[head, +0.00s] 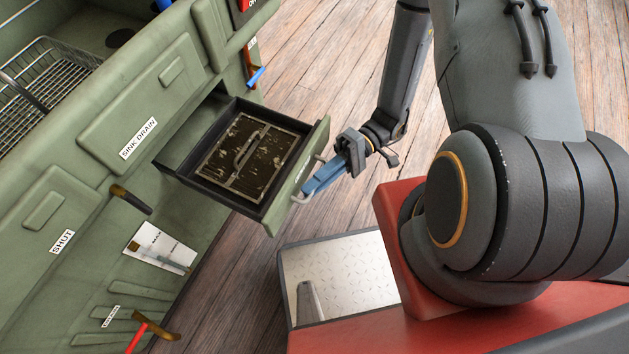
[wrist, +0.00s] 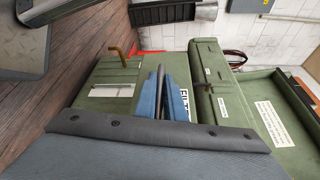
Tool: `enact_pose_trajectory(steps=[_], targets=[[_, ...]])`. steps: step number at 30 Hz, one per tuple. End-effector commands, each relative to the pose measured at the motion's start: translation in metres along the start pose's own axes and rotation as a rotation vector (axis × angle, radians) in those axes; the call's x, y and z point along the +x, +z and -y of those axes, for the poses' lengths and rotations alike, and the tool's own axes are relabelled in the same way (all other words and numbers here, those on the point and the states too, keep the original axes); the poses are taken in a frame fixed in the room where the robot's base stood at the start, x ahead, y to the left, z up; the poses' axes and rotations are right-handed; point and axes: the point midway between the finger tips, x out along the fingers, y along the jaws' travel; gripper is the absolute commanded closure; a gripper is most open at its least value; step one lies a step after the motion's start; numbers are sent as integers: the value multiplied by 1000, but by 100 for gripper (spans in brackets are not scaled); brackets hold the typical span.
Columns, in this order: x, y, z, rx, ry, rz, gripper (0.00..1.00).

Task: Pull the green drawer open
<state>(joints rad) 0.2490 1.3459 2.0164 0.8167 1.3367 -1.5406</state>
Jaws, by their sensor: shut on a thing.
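The green drawer (head: 279,213) is out of the green cabinet, open to a dark interior. A dirty, framed filter-like panel with a handle (head: 247,147) lies inside it. A pale metal handle (head: 299,199) is on the drawer's front. My gripper (head: 318,180) has blue fingers and is shut on this handle, at the outer face of the drawer. The blue fingers also show in the wrist view (wrist: 163,97), beside a white label with partly hidden lettering. The fingers hide most of the handle.
The green cabinet (head: 100,150) carries a "SINK DRAIN" panel, a "SHUT" label and projecting dark handles. A wire basket (head: 45,75) sits in its top. Wooden floor (head: 300,60) is clear beyond the drawer. My red base is close on the right.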

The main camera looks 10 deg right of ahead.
Motion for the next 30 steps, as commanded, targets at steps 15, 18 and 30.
enact_pose_trajectory(steps=[15, 18, 30], targets=[[-4, -1, 0, 0, 1, -3, 72], [-15, -1, 0, -2, 1, -4, 72], [-73, -1, -1, -1, 1, -3, 72]])
